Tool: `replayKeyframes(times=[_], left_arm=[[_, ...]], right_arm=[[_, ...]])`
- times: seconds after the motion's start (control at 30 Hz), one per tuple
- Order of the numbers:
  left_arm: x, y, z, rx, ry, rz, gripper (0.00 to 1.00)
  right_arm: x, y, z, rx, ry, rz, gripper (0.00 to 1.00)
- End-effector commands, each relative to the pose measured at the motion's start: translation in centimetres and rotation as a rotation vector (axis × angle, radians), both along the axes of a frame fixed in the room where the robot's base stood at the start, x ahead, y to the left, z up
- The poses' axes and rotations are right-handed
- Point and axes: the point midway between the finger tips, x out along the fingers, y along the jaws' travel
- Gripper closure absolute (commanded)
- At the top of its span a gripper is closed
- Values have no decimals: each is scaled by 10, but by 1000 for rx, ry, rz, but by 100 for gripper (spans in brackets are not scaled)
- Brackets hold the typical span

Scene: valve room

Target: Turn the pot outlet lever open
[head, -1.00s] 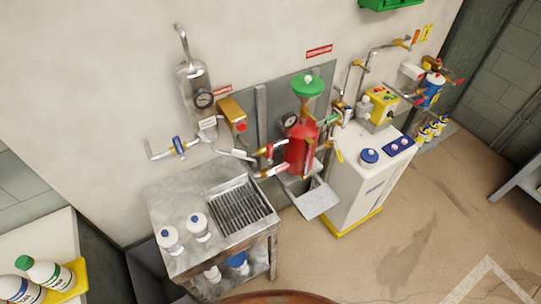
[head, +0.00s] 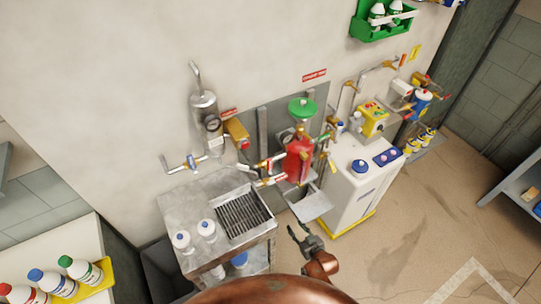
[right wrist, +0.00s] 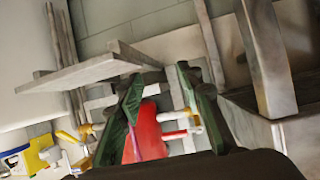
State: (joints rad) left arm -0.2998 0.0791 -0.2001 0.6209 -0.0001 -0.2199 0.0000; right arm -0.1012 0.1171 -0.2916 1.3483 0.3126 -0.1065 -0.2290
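The red pot (head: 298,162) with a green top (head: 302,108) hangs at the wall panel, right of the metal table. Small valves with red and white parts (head: 268,163) sit on the pipes at its lower left. I cannot tell which lever is the pot outlet lever. My right gripper (head: 299,231) is open and empty, below and in front of the pot, clear of it. In the right wrist view, the red pot (right wrist: 150,138) shows between and beyond the spread fingers (right wrist: 162,98). My left gripper is out of view.
A grey sloped tray (head: 311,206) is under the pot, between my right gripper and the pot. The metal table (head: 180,207) with a grate and bottles stands left. A white cabinet (head: 345,192) stands right. Open floor (head: 410,220) lies at the right.

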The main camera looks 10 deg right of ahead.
Motion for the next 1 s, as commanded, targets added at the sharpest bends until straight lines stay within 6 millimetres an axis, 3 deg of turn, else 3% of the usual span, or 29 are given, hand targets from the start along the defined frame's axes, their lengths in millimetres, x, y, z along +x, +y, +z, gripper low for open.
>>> replayKeyframes(times=[0.03, 0.1, 0.2, 0.3, 0.37, 0.5, 1.0], left_arm=[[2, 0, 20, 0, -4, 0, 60], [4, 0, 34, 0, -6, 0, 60], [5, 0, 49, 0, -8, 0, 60], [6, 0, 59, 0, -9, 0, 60], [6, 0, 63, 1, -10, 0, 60], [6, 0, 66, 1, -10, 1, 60], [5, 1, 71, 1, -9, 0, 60]], right_arm=[[25, 13, 62, 21, -80, 16, 66], [49, 28, 127, 49, -177, 34, 66], [72, 46, 208, 86, -293, 58, 66], [84, 60, 267, 114, -378, 76, 66], [88, 65, 290, 125, -412, 84, 66], [93, 71, 313, 139, -447, 91, 66], [155, 94, 313, 138, -449, 92, 66]])
